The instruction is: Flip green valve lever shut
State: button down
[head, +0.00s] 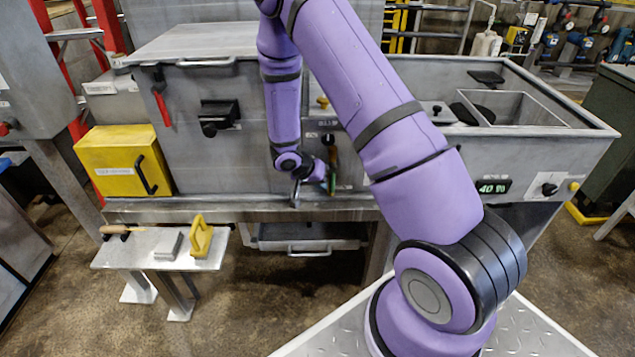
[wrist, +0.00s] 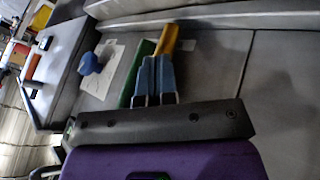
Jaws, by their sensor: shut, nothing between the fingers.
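The green valve lever (head: 333,176) is on the front panel of the compactor, right beside my gripper (head: 322,172). In the wrist view the green lever (wrist: 136,76) is a long strip along the left side of my fingers (wrist: 157,62). My fingers are together and hold nothing. An orange-yellow piece (wrist: 167,38) lies just beyond the fingertips. The lever is partly hidden by the gripper, and I cannot tell whether the fingers touch it.
A black knob (head: 328,138) is above the lever. A yellow box (head: 122,162) is at the left, with a side table (head: 135,250) holding a yellow-handled tool (head: 201,238) below. A drawer (head: 308,238) is under the compactor. A red-handled latch (head: 161,104) is at upper left.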

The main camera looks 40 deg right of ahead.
jog(key=shift+s+d+f+g+h, duration=0.2)
jog(key=shift+d+g+h, duration=0.1)
jog(key=shift+h, duration=0.3)
dwell(0.3)
jog(key=shift+s+d+f+n+g+h, duration=0.2)
jog(key=shift+g+h, duration=0.1)
jog(key=shift+h, duration=0.25)
jog(key=shift+s+d+f+n+g+h, duration=0.1)
jog(key=shift+d+n+g+h, duration=0.15)
jog(key=shift+h, duration=0.3)
jog(key=d+g+h, duration=0.1)
jog(key=h, duration=0.1)
jog(key=s+d+g+h, duration=0.1)
jog(key=h, duration=0.1)
jog(key=shift+s+n, duration=0.15)
jog(key=shift+n, duration=0.2)
jog(key=shift+s+d+r+n+g+h, duration=0.2)
jog(key=shift+s+d+r+n+h, duration=0.3)
jog(key=shift+h, duration=1.05)
jog(key=shift+s+d+r+n+g+h, duration=0.25)
jog(key=shift+d+r+n+h, duration=0.35)
jog(key=shift+h, duration=1)
jog(key=shift+s+d+r+n+g+h, duration=0.2)
jog(key=shift+s+d+r+n+h, duration=0.3)
jog(key=shift+h, duration=1.05)
jog(key=shift+w+f+n, duration=0.15)
jog(key=shift+f+n, duration=0.05)
jog(key=shift+n, duration=0.1)
